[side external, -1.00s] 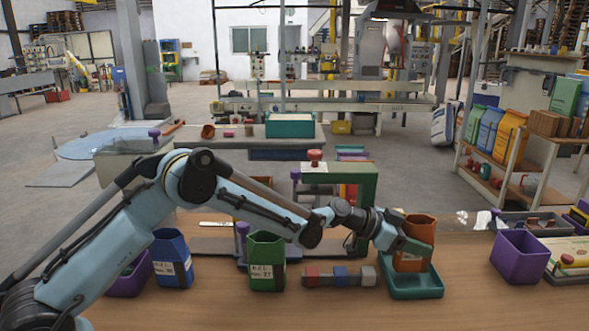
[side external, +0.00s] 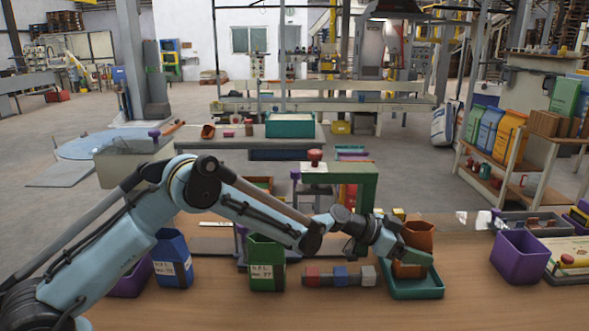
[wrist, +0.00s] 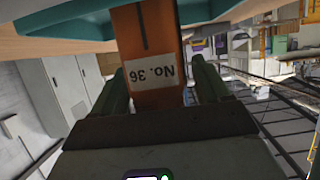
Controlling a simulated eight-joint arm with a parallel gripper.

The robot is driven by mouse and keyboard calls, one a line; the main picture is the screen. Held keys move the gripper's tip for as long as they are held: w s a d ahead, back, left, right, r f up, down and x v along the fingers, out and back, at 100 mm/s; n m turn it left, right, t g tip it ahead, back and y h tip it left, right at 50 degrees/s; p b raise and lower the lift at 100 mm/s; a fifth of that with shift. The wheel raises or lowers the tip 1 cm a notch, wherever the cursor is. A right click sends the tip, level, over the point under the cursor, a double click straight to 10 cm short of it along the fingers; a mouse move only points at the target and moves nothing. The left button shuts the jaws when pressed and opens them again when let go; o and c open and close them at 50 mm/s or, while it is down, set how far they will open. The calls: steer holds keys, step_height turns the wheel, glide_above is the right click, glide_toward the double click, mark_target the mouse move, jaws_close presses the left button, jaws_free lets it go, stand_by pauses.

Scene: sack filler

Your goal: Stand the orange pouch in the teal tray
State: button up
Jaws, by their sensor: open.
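The orange pouch (side external: 417,236) is in the teal tray (side external: 418,293), roughly upright and leaning slightly in the side view. Its lower end is inside the tray outline; whether its base rests flat is hidden. My gripper (side external: 415,257) is beside the pouch at the tray, its fingers at mid-height. In the wrist view, the pouch (wrist: 150,40) with its upside-down "No. 36" label stands between my two green fingers (wrist: 161,85). The fingers are open, one on each side. The tray rim (wrist: 70,20) crosses the top of that view.
Left of the tray lie small red, blue and grey blocks (side external: 340,277). A green pouch (side external: 266,262) and a blue pouch (side external: 172,259) stand further left. A green frame (side external: 368,190) rises behind my wrist. A purple bin (side external: 520,257) stands right; the table between it and the tray is clear.

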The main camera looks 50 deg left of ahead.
steer(key=v, duration=1.2)
steer(key=shift+r, duration=0.15)
steer(key=shift+r, duration=0.1)
steer(key=s+a+r+n+g+y, duration=0.1)
steer(key=s+a+r+n+y, duration=0.15)
steer(key=s, duration=0.35)
steer(key=s+a+r+n+y, duration=0.1)
steer(key=s+r+y, duration=0.2)
steer(key=s, duration=0.2)
steer(key=s+a+f+n+y, duration=0.1)
steer(key=s+a+n+y, duration=0.1)
steer(key=s, duration=0.5)
steer(key=s+a+f+n+g+y, duration=0.1)
steer(key=s+a+n+y, duration=0.1)
steer(key=s, duration=0.6)
steer(key=shift+s+a+n+g, duration=0.15)
steer(key=shift+a+n+g, duration=0.15)
steer(key=shift+a+n, duration=0.7)
steer(key=shift+a+m, duration=0.2)
steer(key=shift+m, duration=0.05)
